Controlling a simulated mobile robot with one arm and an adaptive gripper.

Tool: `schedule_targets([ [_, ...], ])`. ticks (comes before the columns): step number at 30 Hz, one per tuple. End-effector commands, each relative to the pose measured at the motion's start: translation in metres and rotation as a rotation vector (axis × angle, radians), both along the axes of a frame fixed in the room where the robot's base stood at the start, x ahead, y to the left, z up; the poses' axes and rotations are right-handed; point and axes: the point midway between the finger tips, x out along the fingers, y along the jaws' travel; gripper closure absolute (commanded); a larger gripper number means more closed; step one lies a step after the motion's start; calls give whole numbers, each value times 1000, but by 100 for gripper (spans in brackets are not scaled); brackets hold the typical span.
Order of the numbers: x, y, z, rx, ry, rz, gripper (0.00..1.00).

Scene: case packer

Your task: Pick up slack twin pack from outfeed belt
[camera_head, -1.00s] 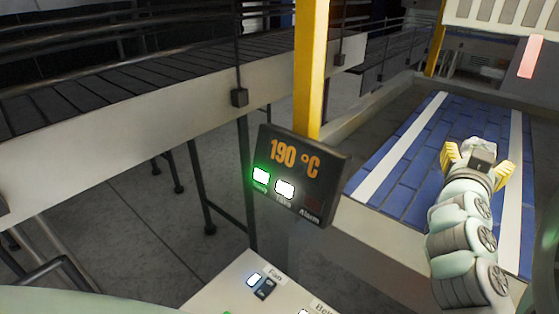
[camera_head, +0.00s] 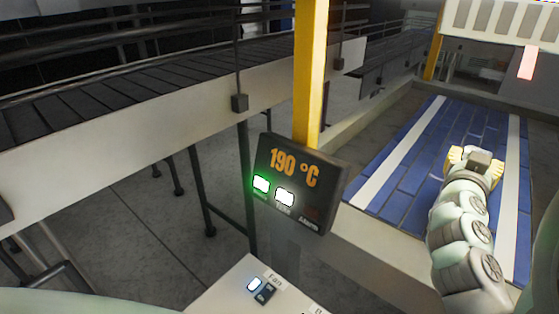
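The outfeed belt (camera_head: 405,165) is blue with two white edge stripes and runs away from me at the right. My gripper (camera_head: 475,156), with yellow fingers, is over the belt, right of its middle. Its grey body and my arm hide most of the space at the fingertips, so I cannot tell whether it is open or shut, or whether it touches the belt. I see no twin pack on the visible part of the belt. One may be hidden by my gripper and arm.
A dark display panel (camera_head: 297,182) reading 190 °C hangs on a yellow post (camera_head: 310,75) left of the belt. A white control box (camera_head: 235,288) stands below it. A roller conveyor (camera_head: 150,82) crosses the left. A slatted guard (camera_head: 500,22) with a red light (camera_head: 528,63) spans the belt's far end.

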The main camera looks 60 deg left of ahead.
Motion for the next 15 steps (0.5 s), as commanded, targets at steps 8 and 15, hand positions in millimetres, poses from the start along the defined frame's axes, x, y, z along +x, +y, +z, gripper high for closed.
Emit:
schedule_targets([
  [8, 0, 0, 0, 0, 0, 0, 83],
  [15, 0, 0, 0, 0, 0, 0, 100],
])
